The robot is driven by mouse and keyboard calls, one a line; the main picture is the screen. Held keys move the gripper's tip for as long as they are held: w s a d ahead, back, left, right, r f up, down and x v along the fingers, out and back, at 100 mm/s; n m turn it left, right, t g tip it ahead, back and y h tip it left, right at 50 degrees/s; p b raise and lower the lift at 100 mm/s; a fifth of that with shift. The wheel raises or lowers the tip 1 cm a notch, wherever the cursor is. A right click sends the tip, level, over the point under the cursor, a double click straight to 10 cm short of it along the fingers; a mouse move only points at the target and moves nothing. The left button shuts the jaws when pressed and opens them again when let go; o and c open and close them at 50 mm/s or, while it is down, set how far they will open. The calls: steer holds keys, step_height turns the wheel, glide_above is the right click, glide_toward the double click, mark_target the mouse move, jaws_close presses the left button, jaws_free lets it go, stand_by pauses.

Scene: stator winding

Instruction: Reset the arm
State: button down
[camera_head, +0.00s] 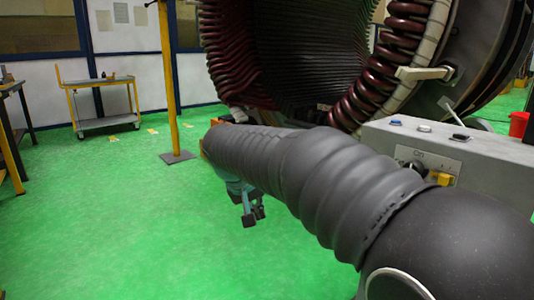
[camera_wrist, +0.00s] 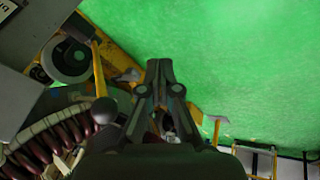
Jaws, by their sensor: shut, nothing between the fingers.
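My arm, in a dark ribbed sleeve, stretches across the head view from the lower right toward the middle. My gripper (camera_head: 253,215) hangs below the sleeve's far end, above the green floor. In the wrist view my gripper (camera_wrist: 158,72) points away from the camera, with its fingertips together and nothing visible between them. The large stator (camera_head: 300,50) with dark red coils stands behind the arm in the head view. Its coils also show at the lower left of the wrist view (camera_wrist: 60,135), left of my gripper.
A grey control box (camera_head: 480,155) with buttons and a yellow switch stands right of my arm. A trolley (camera_head: 103,100) stands at the back left, and a dark table (camera_head: 12,130) at the left edge. The green floor (camera_head: 100,230) at left is clear.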

steer(key=s+d+y+p, duration=0.1)
steer(key=s+d, duration=0.5)
steer(key=s, duration=0.3)
steer(key=s+d+f+m+y+p, duration=0.1)
steer(key=s+d+p, duration=0.1)
steer(key=s+d, duration=0.4)
steer(key=s+d+f+p, duration=0.1)
steer(key=s+d, duration=0.5)
steer(key=s, duration=0.6)
steer(key=shift+s+m+t+y+p, duration=0.25)
steer(key=shift+m+t+y+p, duration=0.1)
steer(key=shift+m+t+y, duration=0.05)
